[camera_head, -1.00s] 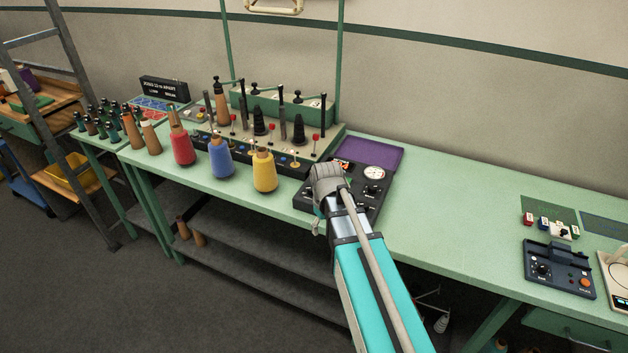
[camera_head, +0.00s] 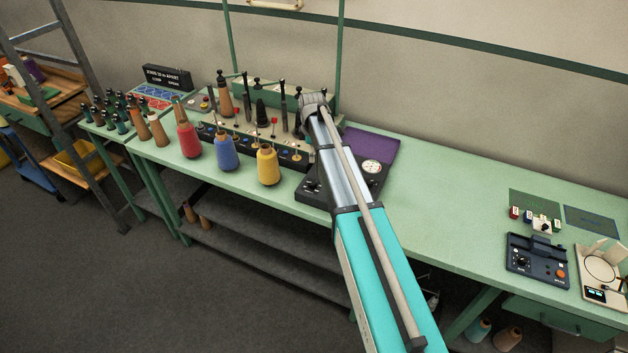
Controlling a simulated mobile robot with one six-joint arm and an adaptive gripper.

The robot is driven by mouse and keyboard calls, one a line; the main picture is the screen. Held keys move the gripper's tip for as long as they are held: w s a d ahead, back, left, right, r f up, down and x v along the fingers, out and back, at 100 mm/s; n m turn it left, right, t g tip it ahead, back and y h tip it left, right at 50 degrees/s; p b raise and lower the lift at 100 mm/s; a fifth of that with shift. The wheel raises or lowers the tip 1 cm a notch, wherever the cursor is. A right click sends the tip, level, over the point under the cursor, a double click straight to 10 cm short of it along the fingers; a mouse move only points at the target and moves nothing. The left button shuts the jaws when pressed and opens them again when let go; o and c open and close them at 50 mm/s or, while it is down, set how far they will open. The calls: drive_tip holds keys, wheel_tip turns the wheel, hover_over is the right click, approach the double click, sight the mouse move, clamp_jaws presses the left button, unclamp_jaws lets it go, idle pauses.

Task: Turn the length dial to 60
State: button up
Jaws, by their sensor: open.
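A black instrument box (camera_head: 318,192) with a purple open lid (camera_head: 368,147) stands on the green bench, with a round white gauge (camera_head: 371,167) on its face. My arm covers much of this box. A dark blue device (camera_head: 537,259) stands farther right with a black knob (camera_head: 521,262) and an orange button (camera_head: 561,274). I cannot read which knob is the length dial, or any setting. My gripper (camera_head: 313,101) is at the far end of my arm, in front of the back rack and apart from the dark blue device. Its fingers are small and partly hidden; it is open.
Red (camera_head: 188,141), blue (camera_head: 226,153) and yellow (camera_head: 267,166) yarn cones stand along the bench's front edge. A rack with posts and red-topped pins (camera_head: 274,122) is behind them. A cream device (camera_head: 600,270) is at the far right. The bench between box and devices is clear.

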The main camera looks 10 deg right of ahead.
sight(313, 183)
drive_tip(key=shift+f, duration=0.15)
wheel_tip(313, 183, down, 14)
drive_tip(key=b, duration=1.3)
drive_tip(key=shift+r+b, duration=0.25)
drive_tip(key=shift+b, duration=0.15)
drive_tip(key=shift+c, duration=0.2)
drive_tip(key=c, duration=1.1)
drive_tip(key=shift+d, duration=0.1)
